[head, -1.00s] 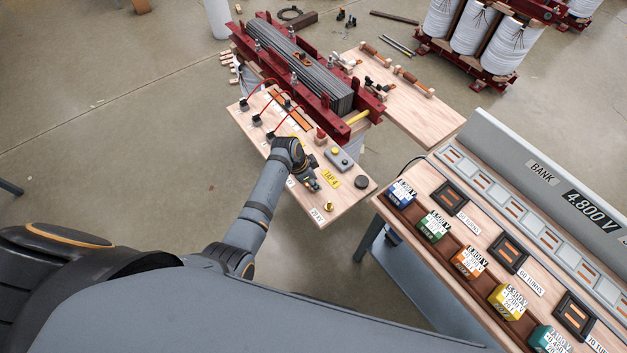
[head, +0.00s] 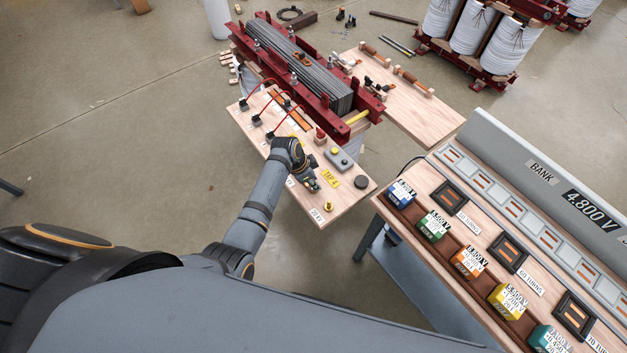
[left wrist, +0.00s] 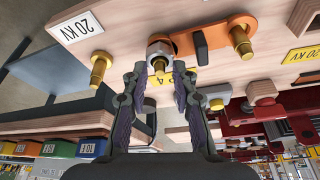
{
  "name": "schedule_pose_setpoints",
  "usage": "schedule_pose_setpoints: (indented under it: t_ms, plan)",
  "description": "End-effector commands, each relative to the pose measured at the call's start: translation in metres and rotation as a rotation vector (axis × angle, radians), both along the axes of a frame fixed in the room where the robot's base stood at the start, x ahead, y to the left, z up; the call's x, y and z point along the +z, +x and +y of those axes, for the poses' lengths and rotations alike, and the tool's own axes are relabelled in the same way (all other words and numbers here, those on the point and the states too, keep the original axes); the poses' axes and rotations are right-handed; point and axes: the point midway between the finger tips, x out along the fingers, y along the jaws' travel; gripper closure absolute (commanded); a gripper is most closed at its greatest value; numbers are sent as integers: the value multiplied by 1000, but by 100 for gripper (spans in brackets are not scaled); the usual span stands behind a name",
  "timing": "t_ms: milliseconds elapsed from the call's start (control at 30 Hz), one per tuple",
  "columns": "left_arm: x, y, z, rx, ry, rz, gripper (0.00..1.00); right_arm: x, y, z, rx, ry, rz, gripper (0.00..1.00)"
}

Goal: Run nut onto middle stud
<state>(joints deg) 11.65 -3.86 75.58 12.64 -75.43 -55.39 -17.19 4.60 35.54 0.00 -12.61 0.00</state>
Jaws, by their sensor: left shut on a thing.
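My left gripper (head: 312,186) is over the near end of the wooden terminal board (head: 345,200). In the left wrist view my left gripper (left wrist: 160,72) is shut on the silvery nut (left wrist: 160,48), which sits at the middle stud between two brass studs. The middle stud's tip (left wrist: 159,66) shows through the nut. An orange link (left wrist: 218,37) with a dark handle runs from the middle stud to the right brass stud (left wrist: 242,45). The left brass stud (left wrist: 99,66) is bare. How far the nut is threaded, I cannot tell. My right gripper is out of view.
A grey box with a yellow button (head: 340,159) and a black round knob (head: 361,182) sit on the board near the gripper. The red-framed core (head: 300,75) stands behind. A bank table (head: 480,215) with coloured blocks is at right.

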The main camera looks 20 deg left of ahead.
Motion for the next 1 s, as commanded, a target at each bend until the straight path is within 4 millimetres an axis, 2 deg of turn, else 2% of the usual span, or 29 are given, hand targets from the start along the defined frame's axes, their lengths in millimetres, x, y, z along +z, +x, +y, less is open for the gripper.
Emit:
schedule_pose_setpoints:
  t_ms: [200, 400, 467, 767, 1000]
  plan:
    - [0, 0, 1, -33, 2, 1, 100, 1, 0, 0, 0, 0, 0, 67]
    - [-1, 1, 0, -332, 0, 2, 100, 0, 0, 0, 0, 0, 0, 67]
    - [-1, 0, 0, -382, 0, 1, 100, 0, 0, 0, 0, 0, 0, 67]
    - [-1, 0, 1, -420, 2, 1, 100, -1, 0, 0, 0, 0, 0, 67]
    - [-2, 0, 0, -754, 1, 2, 100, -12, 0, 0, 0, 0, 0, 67]
